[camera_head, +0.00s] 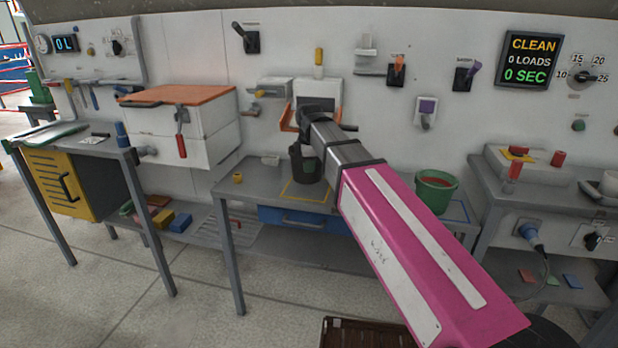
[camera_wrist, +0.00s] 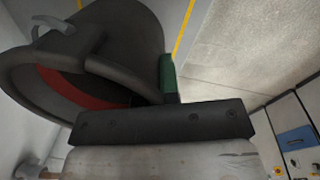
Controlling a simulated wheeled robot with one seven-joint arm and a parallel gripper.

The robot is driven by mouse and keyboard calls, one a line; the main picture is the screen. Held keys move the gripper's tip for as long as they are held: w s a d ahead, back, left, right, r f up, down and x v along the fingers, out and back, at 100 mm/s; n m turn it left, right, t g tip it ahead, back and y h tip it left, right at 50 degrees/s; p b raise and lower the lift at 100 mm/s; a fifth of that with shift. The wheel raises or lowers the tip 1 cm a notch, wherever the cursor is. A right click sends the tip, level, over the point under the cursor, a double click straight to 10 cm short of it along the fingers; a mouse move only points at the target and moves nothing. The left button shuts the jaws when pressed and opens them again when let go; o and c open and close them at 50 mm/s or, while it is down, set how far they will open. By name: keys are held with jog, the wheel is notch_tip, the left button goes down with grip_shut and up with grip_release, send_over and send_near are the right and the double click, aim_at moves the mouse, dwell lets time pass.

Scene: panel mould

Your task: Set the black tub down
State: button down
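The black tub (camera_head: 305,165) is at the far side of the middle bench, over the yellow outlined square (camera_head: 303,195). The head view does not clearly show whether its base touches the bench. In the wrist view the tub (camera_wrist: 125,35) fills the upper left, its mouth towards the camera, with red inside. My gripper (camera_head: 318,128) is at the tub's rim and appears shut on it. A green piece (camera_wrist: 167,75) shows against the tub's outer wall in the wrist view. The fingertips are mostly hidden.
A green bucket (camera_head: 436,190) with red contents stands to the right on the bench. An orange-edged white machine (camera_head: 318,95) is on the wall behind the tub. The bench front around the yellow outline is clear.

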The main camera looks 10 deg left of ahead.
aim_at(309, 183)
jog(key=shift+w+f, duration=0.1)
jog(key=shift+f, duration=1.95)
jog(key=shift+f, duration=0.15)
jog(key=c, duration=1.3)
grip_release()
jog(key=shift+c, duration=0.2)
notch_tip(309, 183, up, 12)
jog(key=s, duration=0.1)
jog(key=shift+d, duration=0.2)
